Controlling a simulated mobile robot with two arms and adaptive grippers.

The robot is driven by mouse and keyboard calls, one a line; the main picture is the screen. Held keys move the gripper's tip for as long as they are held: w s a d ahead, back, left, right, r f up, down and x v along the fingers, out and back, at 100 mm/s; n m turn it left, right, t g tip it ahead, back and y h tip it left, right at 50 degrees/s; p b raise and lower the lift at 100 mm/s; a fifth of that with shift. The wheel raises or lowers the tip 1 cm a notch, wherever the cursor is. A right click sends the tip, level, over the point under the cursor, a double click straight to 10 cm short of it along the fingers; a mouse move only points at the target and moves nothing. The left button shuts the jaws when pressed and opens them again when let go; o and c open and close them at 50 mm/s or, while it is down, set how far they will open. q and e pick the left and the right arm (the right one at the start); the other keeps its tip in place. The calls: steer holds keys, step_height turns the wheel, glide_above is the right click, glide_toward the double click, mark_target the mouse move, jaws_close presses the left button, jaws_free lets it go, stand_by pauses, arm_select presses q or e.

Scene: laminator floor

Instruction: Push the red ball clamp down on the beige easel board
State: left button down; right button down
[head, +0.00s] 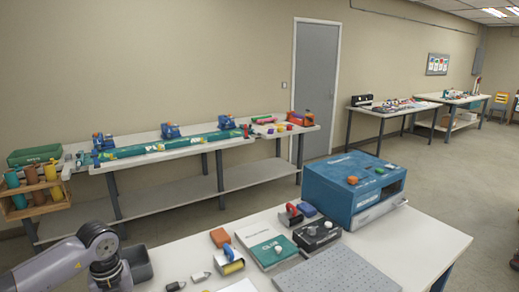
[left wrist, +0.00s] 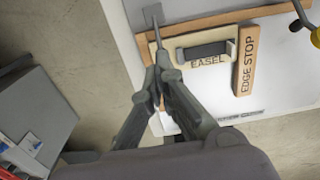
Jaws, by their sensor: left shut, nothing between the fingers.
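The beige easel board (left wrist: 168,50) lies at the top of the left wrist view, marked EASEL, with a dark grey bar (left wrist: 203,50) across it. A board marked EDGE STOP (left wrist: 247,62) stands at its right. My left gripper (left wrist: 159,68) is shut and empty, its fingertips over the left end of the easel board. A thin grey metal piece (left wrist: 155,28) shows just beyond the fingertips. I cannot make out a red ball on the board; the fingers hide part of that area. My right gripper is not in view.
In the head view, a blue machine (head: 345,188) with an orange knob stands on the white table (head: 425,240). Books, a grey perforated plate (head: 340,273) and small tools lie nearby. A yellow ball (left wrist: 316,38) and dark lever are at the wrist view's right edge.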

arm_select(q)
steer(key=shift+f+b, duration=1.05)
steer(key=shift+f, duration=0.55)
step_height(320, 180, up, 8)
steer(key=p, duration=0.5)
stand_by(0.4)
